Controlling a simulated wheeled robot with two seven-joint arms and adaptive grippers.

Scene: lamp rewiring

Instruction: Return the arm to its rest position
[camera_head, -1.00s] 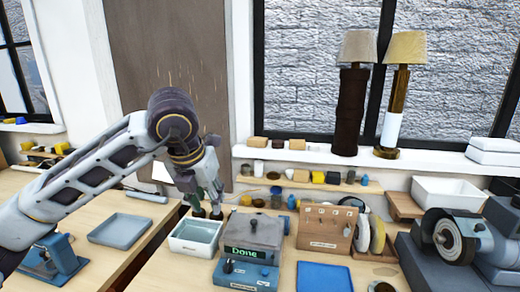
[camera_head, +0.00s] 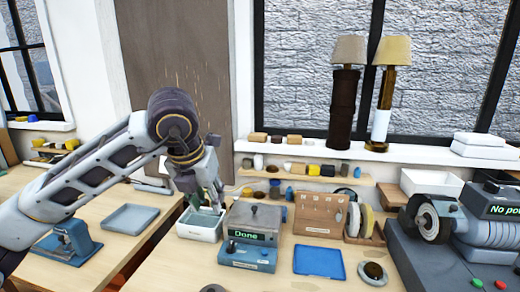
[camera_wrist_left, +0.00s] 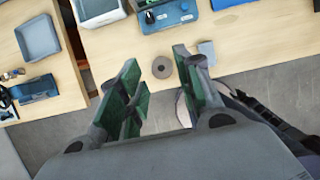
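My left arm (camera_head: 95,165) comes in from the left in the head view, bent at its dark elbow joint. My left gripper (camera_head: 208,203) points downward and overlaps the white bin (camera_head: 187,233) in that view. In the left wrist view the two green-padded fingers of the gripper (camera_wrist_left: 158,70) stand apart with nothing held between them. The wrist view shows the bin (camera_wrist_left: 101,14) at the top, well beyond the fingers, so the gripper is apart from it. My right gripper is in neither view.
A blue-grey box reading "Done" (camera_head: 250,238) stands beside the bin. A blue mat (camera_head: 318,262), a wooden board (camera_head: 322,215) and a grinder (camera_head: 440,215) are to the right. Two lamps (camera_head: 342,105) (camera_head: 385,110) stand on the sill. A blue-grey tray (camera_head: 130,217) lies at left.

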